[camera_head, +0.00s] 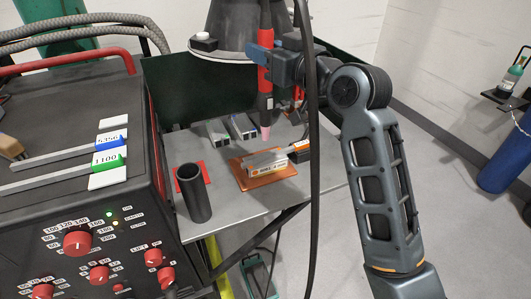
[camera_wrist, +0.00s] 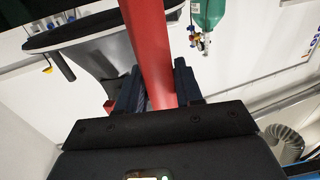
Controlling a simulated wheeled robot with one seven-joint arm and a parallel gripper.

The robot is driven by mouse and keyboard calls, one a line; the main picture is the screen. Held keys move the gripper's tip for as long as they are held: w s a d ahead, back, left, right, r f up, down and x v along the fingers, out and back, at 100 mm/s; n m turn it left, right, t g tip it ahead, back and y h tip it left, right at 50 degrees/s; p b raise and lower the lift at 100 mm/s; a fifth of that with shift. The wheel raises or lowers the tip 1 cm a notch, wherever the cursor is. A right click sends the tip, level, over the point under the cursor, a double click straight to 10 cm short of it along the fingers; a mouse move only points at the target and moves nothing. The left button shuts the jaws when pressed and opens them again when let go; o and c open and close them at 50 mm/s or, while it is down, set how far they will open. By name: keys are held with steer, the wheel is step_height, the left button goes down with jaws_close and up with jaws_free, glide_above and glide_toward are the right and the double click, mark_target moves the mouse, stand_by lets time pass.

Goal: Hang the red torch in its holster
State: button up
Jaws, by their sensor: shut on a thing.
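The red torch (camera_head: 264,78) hangs roughly upright, its dark lower part and pinkish tip pointing down over the metal shelf. My gripper (camera_head: 261,56) is shut on its red body, with a blue fingertip showing beside it. In the wrist view the red torch (camera_wrist: 148,45) rises between the two dark fingers of my gripper (camera_wrist: 157,88); its tip is hidden there. An open dark upright tube, which looks like the holster (camera_head: 195,197), stands at the shelf's left front by a red square (camera_head: 181,179). The torch is apart from it, up and to the right in the picture.
A copper-coloured plate (camera_head: 248,181) carries small boxes. Metal pieces (camera_head: 217,131) lie behind it. A black cable (camera_head: 314,190) hangs in front of the shelf. The welding machine (camera_head: 90,215) stands close left of the tube. A large dark cone (camera_head: 235,30) is behind the torch.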

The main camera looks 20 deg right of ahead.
steer(key=shift+r, duration=0.35)
